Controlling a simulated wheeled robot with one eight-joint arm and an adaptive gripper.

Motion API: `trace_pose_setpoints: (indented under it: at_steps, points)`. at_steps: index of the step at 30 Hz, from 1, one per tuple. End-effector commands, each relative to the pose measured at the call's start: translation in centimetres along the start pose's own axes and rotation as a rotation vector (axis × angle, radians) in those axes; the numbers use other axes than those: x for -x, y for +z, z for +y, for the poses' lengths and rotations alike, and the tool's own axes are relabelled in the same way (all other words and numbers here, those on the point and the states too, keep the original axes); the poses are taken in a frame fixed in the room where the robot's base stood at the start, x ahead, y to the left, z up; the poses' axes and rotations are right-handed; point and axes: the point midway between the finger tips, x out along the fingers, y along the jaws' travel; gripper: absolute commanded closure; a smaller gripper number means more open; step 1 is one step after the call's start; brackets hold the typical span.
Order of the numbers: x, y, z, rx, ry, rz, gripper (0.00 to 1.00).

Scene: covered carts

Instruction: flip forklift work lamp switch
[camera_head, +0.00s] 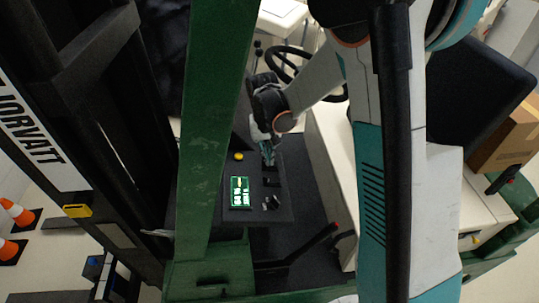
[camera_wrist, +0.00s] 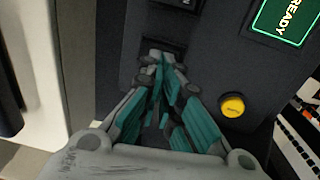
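The forklift's dark control panel (camera_head: 255,213) carries several black switches, one of them (camera_head: 272,182) just below my gripper (camera_head: 268,160) in the head view. In the wrist view my gripper (camera_wrist: 161,62) has its teal fingers drawn together at the tips, with nothing seen between them. The tips are over or against a dark switch recess (camera_wrist: 168,42) on the panel; contact cannot be told. The fingers partly hide this switch, and its label and position cannot be read. Another switch (camera_wrist: 182,5) shows at the top edge of the wrist view.
A yellow button (camera_head: 239,156) and a lit green display (camera_head: 240,192) are on the same panel, beside my gripper. A green forklift post (camera_head: 210,120) stands left of the panel. The steering wheel (camera_head: 290,62) is behind my wrist. A black lever (camera_head: 310,243) is below the panel.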

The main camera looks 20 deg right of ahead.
Motion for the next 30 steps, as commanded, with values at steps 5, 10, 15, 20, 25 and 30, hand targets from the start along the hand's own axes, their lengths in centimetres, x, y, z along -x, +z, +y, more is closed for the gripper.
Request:
trace_pose_setpoints:
  at_steps: [5,10,15,20,25,30]
  points:
    - [2.4,-0.2,0.2,0.000,0.000,0.001,1.00]
    - [5.8,-0.4,0.1,0.000,0.000,0.001,1.00]
    - [9.4,-0.4,-0.2,-0.001,0.001,0.001,1.00]
    - [11.9,-0.4,-0.6,-0.001,0.001,0.001,1.00]
    - [13.5,-0.4,-0.7,-0.001,0.001,0.001,1.00]
    - [13.8,-0.4,-0.8,-0.001,0.002,0.001,1.00]
